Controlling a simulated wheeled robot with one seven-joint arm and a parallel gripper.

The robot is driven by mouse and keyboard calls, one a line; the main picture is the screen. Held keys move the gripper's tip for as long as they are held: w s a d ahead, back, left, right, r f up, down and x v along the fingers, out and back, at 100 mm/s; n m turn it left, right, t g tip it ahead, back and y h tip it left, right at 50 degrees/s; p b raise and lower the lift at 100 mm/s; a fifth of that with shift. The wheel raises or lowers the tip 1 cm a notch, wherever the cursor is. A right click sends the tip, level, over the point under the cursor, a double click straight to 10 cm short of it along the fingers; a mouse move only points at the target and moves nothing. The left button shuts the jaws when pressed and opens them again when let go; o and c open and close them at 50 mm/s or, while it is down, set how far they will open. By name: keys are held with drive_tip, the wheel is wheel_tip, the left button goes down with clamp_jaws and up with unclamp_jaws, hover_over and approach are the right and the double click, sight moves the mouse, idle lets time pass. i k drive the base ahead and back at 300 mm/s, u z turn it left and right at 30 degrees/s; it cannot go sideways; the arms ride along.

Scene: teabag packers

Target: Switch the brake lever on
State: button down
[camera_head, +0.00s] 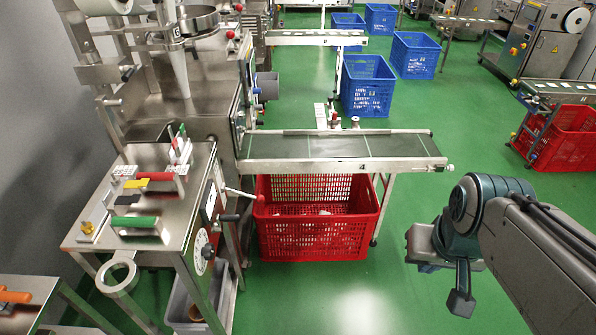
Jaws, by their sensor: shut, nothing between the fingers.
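The packing machine (150,170) stands at the left, with a sloped steel control table in front. Another red-knobbed lever (231,35) shows higher up on the machine. I cannot tell which of these is the brake lever. My gripper (460,302) hangs in free air at the right, shut and empty, well apart from the machine and its levers.
A short conveyor (330,146) reaches right from the machine, with a red crate (318,232) below it. A grey bin (190,312) stands under the control table. Blue crates (367,85) and other machines lie behind. Green floor between the red crate and my arm is clear.

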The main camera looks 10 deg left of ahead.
sight(260, 199)
drive_tip(key=u, duration=0.35)
drive_tip(key=i, duration=1.1)
drive_tip(key=u, duration=0.7)
